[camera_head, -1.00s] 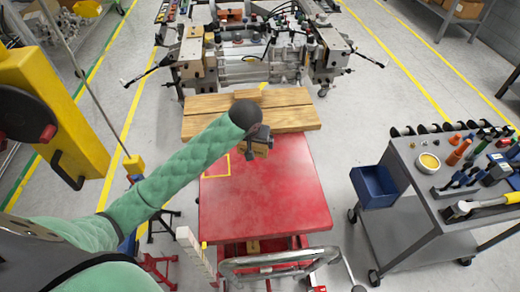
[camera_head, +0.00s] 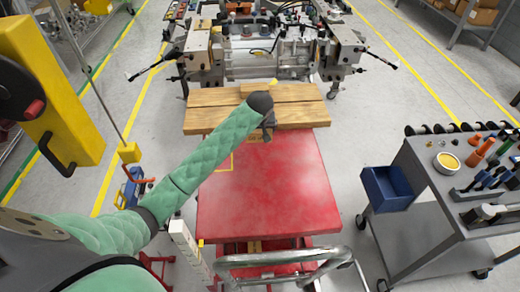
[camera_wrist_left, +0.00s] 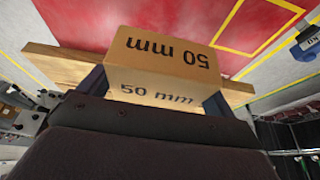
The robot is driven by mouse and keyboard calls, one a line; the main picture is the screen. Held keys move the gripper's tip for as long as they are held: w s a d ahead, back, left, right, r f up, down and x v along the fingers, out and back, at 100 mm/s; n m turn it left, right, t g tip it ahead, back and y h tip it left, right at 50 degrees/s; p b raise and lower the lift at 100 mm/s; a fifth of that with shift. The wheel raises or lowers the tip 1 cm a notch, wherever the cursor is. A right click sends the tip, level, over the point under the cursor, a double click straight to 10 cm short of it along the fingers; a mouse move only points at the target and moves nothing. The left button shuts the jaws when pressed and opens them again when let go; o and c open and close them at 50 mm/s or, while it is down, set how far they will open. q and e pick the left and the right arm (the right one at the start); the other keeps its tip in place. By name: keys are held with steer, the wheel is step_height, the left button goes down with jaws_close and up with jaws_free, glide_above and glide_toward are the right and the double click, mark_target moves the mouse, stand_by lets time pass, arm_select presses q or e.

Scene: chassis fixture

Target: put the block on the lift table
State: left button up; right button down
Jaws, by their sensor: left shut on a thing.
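The block, tan and marked "50 mm", shows large in the left wrist view (camera_wrist_left: 165,58). My left gripper (camera_wrist_left: 158,88) is shut on it, with a dark finger on each side. My right gripper is not in view.
Wooden planks (camera_head: 210,119) lie across the far end of the table, with a small wooden piece (camera_head: 254,89) on them. The chassis fixture (camera_head: 270,50) stands beyond. A grey tool cart (camera_head: 425,215) with a blue bin (camera_head: 387,188) is at the right. The red top is otherwise clear.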

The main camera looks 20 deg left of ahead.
arm_select(q)
steer(key=shift+w+a+f, duration=0.25)
steer(key=shift+w+f, duration=0.05)
steer(key=shift+f, duration=0.2)
steer(key=shift+w+a+f, duration=0.15)
steer(key=shift+a, duration=0.15)
steer(key=w+a+f+p, duration=0.1)
steer(key=a+f, duration=0.1)
steer(key=a, duration=0.1)
steer(key=w+a+f+p, duration=0.1)
steer(key=a+f, duration=0.1)
steer(key=a, duration=0.1)
steer(key=w+a+f+p, duration=0.1)
steer(key=w+a+f, duration=0.1)
steer(key=a, duration=0.2)
steer(key=shift+w+f, duration=0.1)
steer(key=shift+f, duration=0.2)
step_height(320, 180, down, 3)
steer(key=shift+a+p, duration=0.1)
steer(key=shift+p, duration=0.55)
steer(key=shift+f, duration=0.55)
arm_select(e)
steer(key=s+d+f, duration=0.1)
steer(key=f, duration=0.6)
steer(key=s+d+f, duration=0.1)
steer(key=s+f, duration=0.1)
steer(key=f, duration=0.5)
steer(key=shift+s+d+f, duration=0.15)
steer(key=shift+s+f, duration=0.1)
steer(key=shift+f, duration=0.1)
